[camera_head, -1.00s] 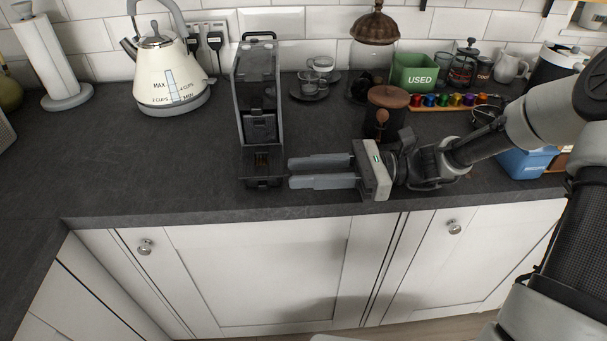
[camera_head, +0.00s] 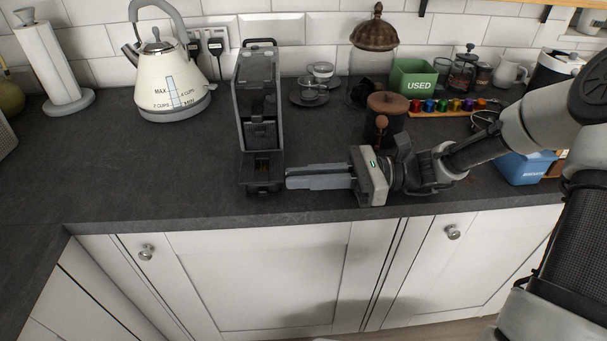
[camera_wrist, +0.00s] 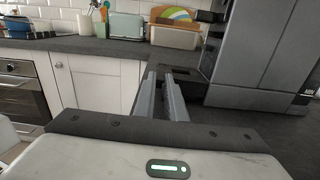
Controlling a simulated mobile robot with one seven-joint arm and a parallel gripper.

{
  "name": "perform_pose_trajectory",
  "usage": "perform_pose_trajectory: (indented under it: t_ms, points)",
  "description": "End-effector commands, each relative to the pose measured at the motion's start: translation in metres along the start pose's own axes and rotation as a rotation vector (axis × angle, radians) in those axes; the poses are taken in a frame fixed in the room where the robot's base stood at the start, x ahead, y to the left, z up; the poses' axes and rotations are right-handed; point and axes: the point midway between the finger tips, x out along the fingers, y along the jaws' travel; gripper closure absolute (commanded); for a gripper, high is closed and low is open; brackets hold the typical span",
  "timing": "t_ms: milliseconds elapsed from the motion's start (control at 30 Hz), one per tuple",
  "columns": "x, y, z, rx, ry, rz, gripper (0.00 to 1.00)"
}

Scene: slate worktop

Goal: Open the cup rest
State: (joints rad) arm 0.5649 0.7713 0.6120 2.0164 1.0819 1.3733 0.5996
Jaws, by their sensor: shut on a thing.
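The dark coffee machine (camera_head: 256,92) stands upright on the slate worktop, its narrow front facing the worktop's front edge. Its cup rest (camera_head: 262,186) juts out low at the front, close above the worktop. My gripper (camera_head: 288,178) comes in level from the right, with its fingers close together and their tips at the right side of the cup rest. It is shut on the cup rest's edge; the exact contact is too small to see. In the wrist view, the fingers (camera_wrist: 164,78) reach toward the cup rest (camera_wrist: 192,76), with the machine (camera_wrist: 258,55) at the right.
A wooden-lidded jar (camera_head: 386,125) stands just behind my gripper. Glass cups on saucers (camera_head: 312,90) are behind the machine's right side. A cream kettle (camera_head: 170,80) is at the back left.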

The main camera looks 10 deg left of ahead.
Motion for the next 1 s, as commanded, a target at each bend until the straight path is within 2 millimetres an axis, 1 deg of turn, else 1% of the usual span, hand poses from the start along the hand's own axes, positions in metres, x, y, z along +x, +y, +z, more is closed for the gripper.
perform_pose_trajectory:
  t_ms: [33,167,467,733,1000]
  points:
    - [0.000,0.000,0.006,0.018,0.000,0.000,1.00]
    - [0.000,0.000,0.016,0.082,0.000,0.001,1.00]
    - [0.001,-0.004,0.040,0.331,0.000,0.003,1.00]
    - [0.000,-0.014,0.056,0.588,0.001,0.001,1.00]
    - [0.000,-0.028,0.069,0.837,0.001,0.001,1.00]
